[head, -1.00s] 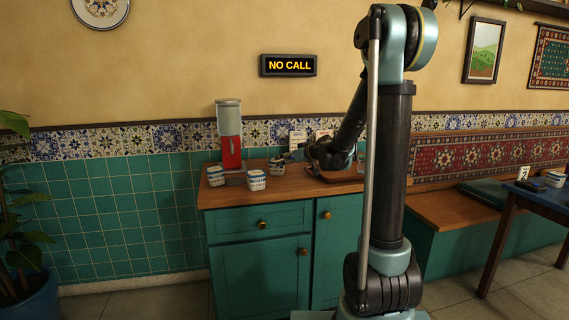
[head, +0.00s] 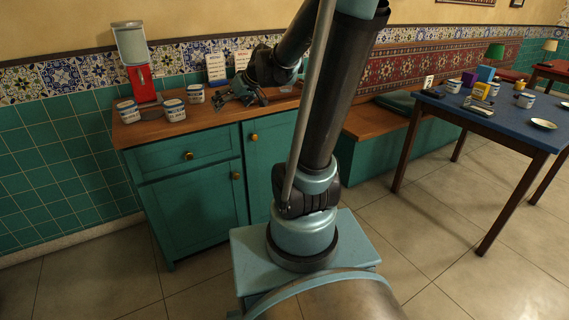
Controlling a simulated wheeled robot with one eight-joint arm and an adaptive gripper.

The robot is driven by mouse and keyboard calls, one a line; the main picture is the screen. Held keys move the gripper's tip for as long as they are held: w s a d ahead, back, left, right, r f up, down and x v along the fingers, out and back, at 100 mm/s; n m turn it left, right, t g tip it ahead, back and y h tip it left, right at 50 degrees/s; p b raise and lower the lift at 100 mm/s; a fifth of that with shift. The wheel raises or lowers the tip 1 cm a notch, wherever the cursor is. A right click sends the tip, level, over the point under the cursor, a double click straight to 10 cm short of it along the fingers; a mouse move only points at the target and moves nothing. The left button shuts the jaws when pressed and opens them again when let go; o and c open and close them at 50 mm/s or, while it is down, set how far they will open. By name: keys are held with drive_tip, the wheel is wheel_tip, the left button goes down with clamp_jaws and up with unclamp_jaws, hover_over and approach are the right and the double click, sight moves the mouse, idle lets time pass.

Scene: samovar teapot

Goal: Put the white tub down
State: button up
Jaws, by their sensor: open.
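Several white tubs with blue lettering stand upright on the wooden counter (head: 225,113) in the head view. One tub (head: 128,111) is at the left, one (head: 174,110) is at the front, and one (head: 194,94) stands farther back, nearest my gripper. My gripper (head: 236,98) is open and low over the counter, just right of that back tub. It looks empty, with a small gap between it and the tub. The fingers are dark and small in the picture, so their exact height over the wood is hard to tell.
A red and grey dispenser (head: 143,82) stands at the counter's back left. Two white cards (head: 216,66) lean by the tiled wall. The counter's front right is mostly bare.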

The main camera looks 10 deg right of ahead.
drive_tip(key=s+d+f+m+g+h, duration=0.1)
drive_tip(key=s+d+f+m+h, duration=0.1)
drive_tip(key=s, duration=0.6)
drive_tip(key=s+d+f+m+g+h, duration=0.1)
drive_tip(key=s+d+f+g+h, duration=0.1)
drive_tip(key=s+d+f, duration=0.3)
drive_tip(key=s+d+f+m+g+h, duration=0.1)
drive_tip(key=s+d+f, duration=0.3)
drive_tip(key=s, duration=0.9)
drive_tip(key=d+m, duration=0.1)
drive_tip(key=d, duration=0.2)
drive_tip(key=shift+s+m+g+h, duration=0.25)
drive_tip(key=shift+m+g+h, duration=0.05)
drive_tip(key=shift+h, duration=0.1)
drive_tip(key=shift+a+f, duration=0.1)
